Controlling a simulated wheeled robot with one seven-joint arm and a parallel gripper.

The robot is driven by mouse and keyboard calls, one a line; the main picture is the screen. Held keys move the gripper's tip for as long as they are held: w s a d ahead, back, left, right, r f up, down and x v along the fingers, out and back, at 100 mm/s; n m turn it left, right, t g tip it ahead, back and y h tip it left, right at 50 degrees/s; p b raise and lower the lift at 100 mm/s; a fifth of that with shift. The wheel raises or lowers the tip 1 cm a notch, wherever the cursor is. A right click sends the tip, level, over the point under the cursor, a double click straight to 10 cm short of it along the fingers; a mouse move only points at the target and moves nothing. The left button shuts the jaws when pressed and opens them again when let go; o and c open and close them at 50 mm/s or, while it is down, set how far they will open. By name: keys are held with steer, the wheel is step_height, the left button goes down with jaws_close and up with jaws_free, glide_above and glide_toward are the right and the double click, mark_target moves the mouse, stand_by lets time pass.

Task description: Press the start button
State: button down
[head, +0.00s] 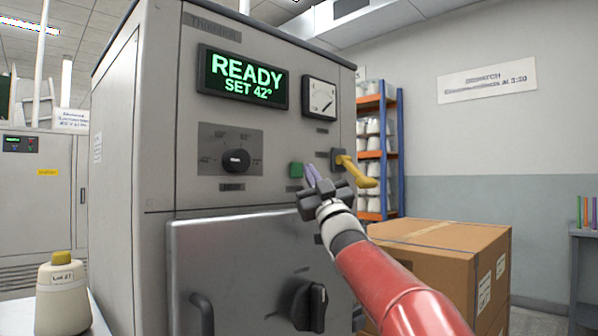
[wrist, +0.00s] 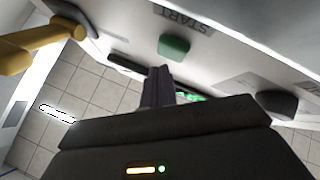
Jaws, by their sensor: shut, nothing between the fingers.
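The start button is a green square button (head: 296,170) on the front panel of the grey machine (head: 170,100). It also shows in the wrist view (wrist: 173,47), beside a label reading START (wrist: 185,20). My gripper (head: 310,174) is shut and empty, its fingers pointing at the panel just right of the button in the head view. In the wrist view my fingertips (wrist: 160,70) lie just below the button, with a small gap in the picture. I cannot tell the remaining depth to the panel. The display (head: 242,78) reads READY, SET 42°.
A yellow lever (head: 357,172) sticks out right of the button and close to my fingers. A black dial (head: 235,160) sits to the left. Below are a door (head: 235,260) and its black knob (head: 309,305). A cardboard box (head: 450,250) stands at the right.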

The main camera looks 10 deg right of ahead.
steer(key=shift+w+a, duration=0.1)
stand_by(0.5)
steer(key=shift+w+a, duration=0.15)
steer(key=shift+w, duration=0.1)
steer(key=shift+w+a, duration=0.3)
steer(key=shift+w, duration=0.05)
stand_by(0.8)
steer(key=shift+s+d, duration=0.1)
steer(key=shift+s+d+b, duration=0.4)
steer(key=shift+s, duration=0.2)
steer(key=shift+s+d+b, duration=0.6)
steer(key=shift+s+d, duration=0.15)
steer(key=shift+s, duration=0.3)
steer(key=shift+s+d+b, duration=0.55)
steer(key=shift+s+d, duration=0.2)
steer(key=shift+s, duration=0.25)
